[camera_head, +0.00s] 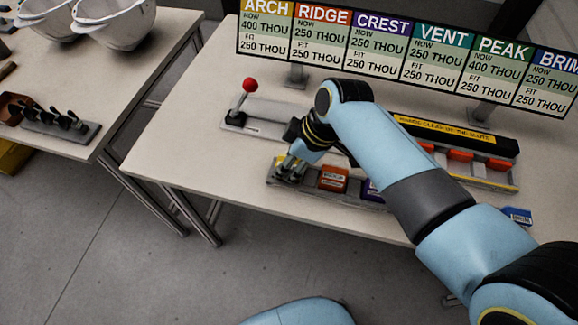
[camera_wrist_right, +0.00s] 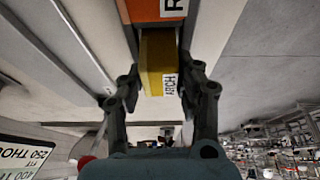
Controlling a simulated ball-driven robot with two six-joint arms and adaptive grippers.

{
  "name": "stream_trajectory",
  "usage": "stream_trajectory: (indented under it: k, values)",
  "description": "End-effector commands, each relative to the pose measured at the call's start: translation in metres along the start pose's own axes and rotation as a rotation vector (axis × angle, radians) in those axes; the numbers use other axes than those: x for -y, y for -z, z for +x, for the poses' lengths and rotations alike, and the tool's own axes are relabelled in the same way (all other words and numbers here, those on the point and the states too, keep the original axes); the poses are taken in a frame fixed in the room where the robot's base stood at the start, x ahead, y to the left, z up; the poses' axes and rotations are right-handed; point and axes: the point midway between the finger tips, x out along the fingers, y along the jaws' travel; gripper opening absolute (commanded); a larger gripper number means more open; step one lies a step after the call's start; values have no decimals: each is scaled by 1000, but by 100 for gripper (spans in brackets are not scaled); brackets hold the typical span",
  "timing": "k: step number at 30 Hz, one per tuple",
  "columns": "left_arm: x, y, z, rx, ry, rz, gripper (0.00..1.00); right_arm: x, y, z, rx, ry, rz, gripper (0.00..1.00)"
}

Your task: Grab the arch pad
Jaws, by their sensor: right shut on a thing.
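The arch pad (camera_wrist_right: 158,62) is a yellow block with a white label reading ARCH. It sits at the end of the row, beside the orange pad, in the right wrist view. Only a sliver of its yellow shows in the head view. My right gripper (camera_head: 290,169) is at the left end of the pad tray (camera_head: 273,181). In the right wrist view my right gripper's fingers (camera_wrist_right: 160,88) are closed on both sides of the arch pad. My left gripper is not in view.
The orange ridge pad (camera_head: 333,179) and a purple pad (camera_head: 371,190) stand to the right in the tray. Behind are a red-knobbed lever (camera_head: 249,86) and a sign board (camera_head: 405,62). A slotted fixture (camera_head: 485,174) stands right; a blue pad (camera_head: 517,215) lies near the front edge.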

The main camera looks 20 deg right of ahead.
Motion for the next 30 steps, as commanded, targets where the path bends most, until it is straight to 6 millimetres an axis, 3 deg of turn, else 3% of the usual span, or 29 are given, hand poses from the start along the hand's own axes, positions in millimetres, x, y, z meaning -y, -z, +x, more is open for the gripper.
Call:
stream_trajectory:
  k: [3, 11, 16, 21, 30]
  values:
    - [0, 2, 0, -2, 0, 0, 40, 0, 0, 0, 0, 0, 0, 1]
    - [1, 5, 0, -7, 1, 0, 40, 0, 0, -1, 0, -1, 0, 1]
    - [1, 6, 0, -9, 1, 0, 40, -1, 6, -12, -2, -2, 0, 1]
    - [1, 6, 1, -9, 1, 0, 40, -1, 16, -41, -3, -4, -1, 1]
    - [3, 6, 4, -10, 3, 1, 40, 2, -34, -100, 4, -3, -3, 1]
